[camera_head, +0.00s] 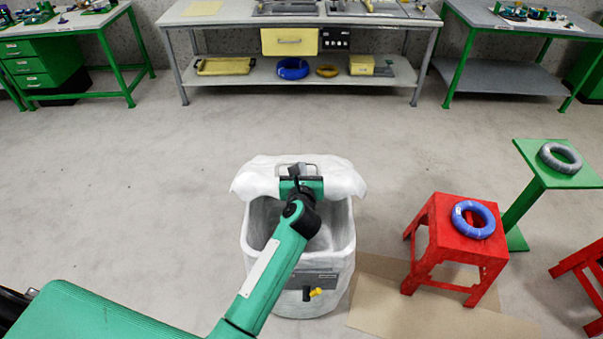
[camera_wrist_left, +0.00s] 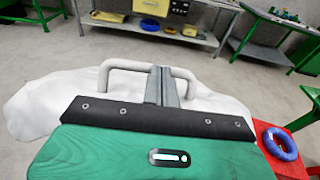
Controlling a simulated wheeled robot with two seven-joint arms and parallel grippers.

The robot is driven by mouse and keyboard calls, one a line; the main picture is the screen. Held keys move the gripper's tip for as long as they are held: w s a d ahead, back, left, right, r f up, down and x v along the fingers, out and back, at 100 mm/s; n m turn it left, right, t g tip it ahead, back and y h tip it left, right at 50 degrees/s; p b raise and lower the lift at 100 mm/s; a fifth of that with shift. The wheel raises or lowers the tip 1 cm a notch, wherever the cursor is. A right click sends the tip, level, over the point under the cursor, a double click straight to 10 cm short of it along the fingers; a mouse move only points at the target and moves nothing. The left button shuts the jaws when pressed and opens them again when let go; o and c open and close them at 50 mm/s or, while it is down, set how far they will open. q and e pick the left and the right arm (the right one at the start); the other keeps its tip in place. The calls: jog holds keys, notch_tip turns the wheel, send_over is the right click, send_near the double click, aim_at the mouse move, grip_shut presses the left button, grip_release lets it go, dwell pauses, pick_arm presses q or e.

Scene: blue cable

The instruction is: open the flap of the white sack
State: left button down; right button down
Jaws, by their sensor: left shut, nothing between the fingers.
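The white sack (camera_head: 338,230) stands upright on the floor in the middle of the head view. Its mouth is uncovered at the front, and I see the inside wall. The flap (camera_head: 343,178) is at the far rim, spread out behind my gripper; it also shows as white cloth in the wrist view (camera_wrist_left: 40,105). A pale handle (camera_wrist_left: 125,66) rises at the flap. My left gripper (camera_head: 298,169) is at the flap, its closed fingers (camera_wrist_left: 163,85) beside or within the handle loop; contact is unclear. My arm hides part of the sack mouth. My right gripper is not in view.
A red stool (camera_head: 440,238) with a blue cable coil (camera_head: 473,219) stands right of the sack. A green stand (camera_head: 560,178) with a grey coil (camera_head: 560,157) is farther right. Cardboard (camera_head: 400,312) lies on the floor. Workbenches (camera_head: 220,20) line the back; floor between is clear.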

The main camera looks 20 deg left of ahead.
pick_arm(q)
jog(key=w+a+r+p, duration=0.2)
jog(key=w+r, duration=0.4)
jog(key=w, duration=0.3)
jog(key=w+a+r+p, duration=0.3)
jog(key=w+r+p, duration=0.2)
jog(key=w, duration=0.5)
notch_tip(320, 180, up, 3)
jog(key=shift+a+f+p, duration=0.2)
jog(key=shift+p, duration=0.1)
jog(key=shift+w+f, duration=0.1)
jog(key=shift+w, duration=0.05)
